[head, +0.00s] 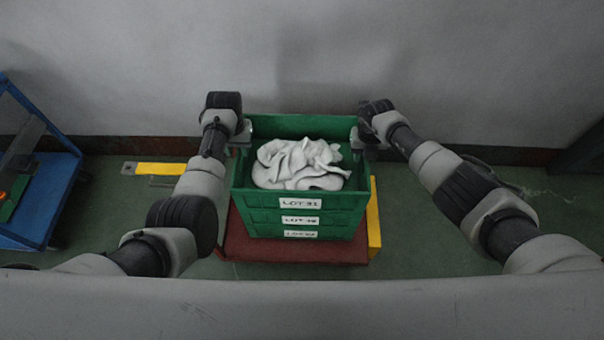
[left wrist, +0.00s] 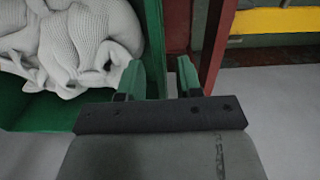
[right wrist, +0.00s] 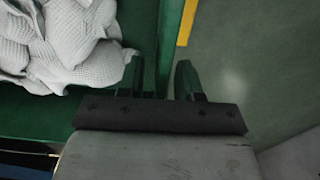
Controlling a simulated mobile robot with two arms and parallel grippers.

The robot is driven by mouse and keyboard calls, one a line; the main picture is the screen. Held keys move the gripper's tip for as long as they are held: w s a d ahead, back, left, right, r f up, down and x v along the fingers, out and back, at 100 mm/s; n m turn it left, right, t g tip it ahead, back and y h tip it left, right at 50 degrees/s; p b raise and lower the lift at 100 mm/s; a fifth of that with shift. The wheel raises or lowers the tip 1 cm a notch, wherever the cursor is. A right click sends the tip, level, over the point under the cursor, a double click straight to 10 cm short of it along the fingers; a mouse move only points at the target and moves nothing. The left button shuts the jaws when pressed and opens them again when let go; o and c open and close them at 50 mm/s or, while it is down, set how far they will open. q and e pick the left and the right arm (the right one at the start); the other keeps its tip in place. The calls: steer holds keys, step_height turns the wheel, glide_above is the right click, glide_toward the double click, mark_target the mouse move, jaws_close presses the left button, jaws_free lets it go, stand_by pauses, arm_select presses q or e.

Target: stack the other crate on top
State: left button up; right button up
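Green crates stand in a stack of three in the middle of the head view. My right gripper (head: 357,140) is the same way at the right side wall (right wrist: 170,35). Both grippers look open, with gaps beside the wall. The lower crates (head: 300,234) are partly hidden beneath the top one; their labels are hard to read.
The stack stands on a red base (head: 235,245) on the green floor, with yellow (head: 374,215) along its right. A blue rack (head: 58,185) stands at the far left. A yellow strip (head: 160,169) lies left of the stack. A grey wall is close behind.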

steer(key=shift+r, duration=0.1)
step_height(320, 180, up, 12)
steer(key=shift+f, duration=0.1)
arm_select(q)
step_height(320, 180, up, 9)
stand_by(0.4)
steer(key=shift+r, duration=0.1)
arm_select(e)
steer(key=shift+a, duration=0.1)
